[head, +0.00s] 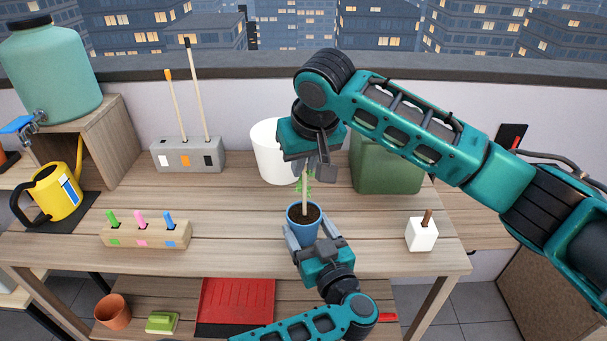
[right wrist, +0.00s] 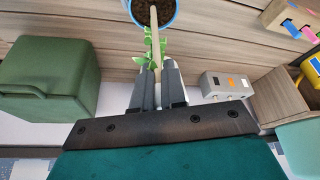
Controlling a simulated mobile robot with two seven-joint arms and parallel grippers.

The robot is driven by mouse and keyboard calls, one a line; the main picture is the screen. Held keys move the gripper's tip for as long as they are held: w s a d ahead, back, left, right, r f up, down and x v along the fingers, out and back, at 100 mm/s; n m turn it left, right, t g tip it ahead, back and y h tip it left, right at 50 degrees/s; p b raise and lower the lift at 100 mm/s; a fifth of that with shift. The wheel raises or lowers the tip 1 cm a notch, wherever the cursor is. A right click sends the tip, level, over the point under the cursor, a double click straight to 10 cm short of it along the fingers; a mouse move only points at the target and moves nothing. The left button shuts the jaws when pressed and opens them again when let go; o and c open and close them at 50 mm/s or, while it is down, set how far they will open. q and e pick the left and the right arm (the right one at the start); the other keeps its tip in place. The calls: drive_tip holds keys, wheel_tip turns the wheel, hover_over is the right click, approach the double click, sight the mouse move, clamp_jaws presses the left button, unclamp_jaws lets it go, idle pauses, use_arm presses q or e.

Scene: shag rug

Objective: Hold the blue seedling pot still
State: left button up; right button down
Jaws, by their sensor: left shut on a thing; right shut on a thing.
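The blue seedling pot (head: 303,231) stands upright on the wooden bench near its front edge, filled with dark soil. It also shows at the top of the right wrist view (right wrist: 168,14). My left gripper (head: 316,240) is shut on the pot from the front, with a finger on each side. A pale wooden stake (head: 304,192) rises from the soil beside a small green seedling (head: 309,186). My right gripper (head: 315,172) is above the pot, shut on the stake, which runs between its fingers in the right wrist view (right wrist: 155,45). The seedling's leaves are close to those fingertips.
A white bucket (head: 268,154) and a green bin (head: 385,170) stand behind. A white block with a brown stick (head: 422,235) is at right. A grey holder with two sticks (head: 187,156) and a peg block (head: 145,235) are at left. Bench space beside the pot is clear.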

wheel_tip(320, 180, up, 10)
drive_tip(key=shift+f, duration=0.15)
use_arm(q)
drive_tip(key=o, duration=1.2)
